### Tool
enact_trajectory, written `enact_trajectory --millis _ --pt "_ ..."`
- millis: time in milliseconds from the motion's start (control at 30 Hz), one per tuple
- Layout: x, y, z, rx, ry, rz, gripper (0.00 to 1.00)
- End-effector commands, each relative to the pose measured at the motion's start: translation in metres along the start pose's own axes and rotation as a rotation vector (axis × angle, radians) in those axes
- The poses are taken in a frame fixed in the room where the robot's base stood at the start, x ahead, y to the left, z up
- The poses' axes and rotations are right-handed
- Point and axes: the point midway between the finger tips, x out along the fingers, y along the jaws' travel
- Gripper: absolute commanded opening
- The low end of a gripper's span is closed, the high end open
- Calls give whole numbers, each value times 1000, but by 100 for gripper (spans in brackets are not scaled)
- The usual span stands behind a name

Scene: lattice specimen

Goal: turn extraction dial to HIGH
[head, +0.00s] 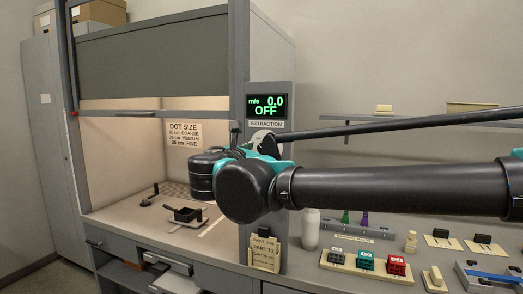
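The extraction panel (269,96) is a grey post face at the right of the fume hood. Its display (266,107) reads "m/s 0.0" and "OFF" in green. Under the EXTRACTION label, a pale rounded part, seemingly the dial (261,136), shows only in part; my arm covers its lower area, and I cannot read its pointer. My arm reaches in from the right, with its black and teal wrist in front of the post and hood opening. My gripper's fingers cannot be made out behind the wrist, so neither their opening nor any contact with the dial is clear.
The hood sash (160,45) is raised. Inside stand a small black pan (187,214) and a sign (185,135). On the right counter are a tray with grey, green and red blocks (367,263) and a white bottle (311,230). A card holder (264,252) hangs below the panel.

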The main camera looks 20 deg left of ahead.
Motion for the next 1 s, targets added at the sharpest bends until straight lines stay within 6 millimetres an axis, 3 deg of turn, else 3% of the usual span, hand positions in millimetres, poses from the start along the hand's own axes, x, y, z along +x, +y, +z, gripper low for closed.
enact_trajectory --millis 200,500,900,1000 --pt "17 0 0 0 0 0 51" --pt "18 0 0 0 0 1 51" --pt "18 0 0 0 0 1 3" --pt "18 0 0 1 0 1 1"
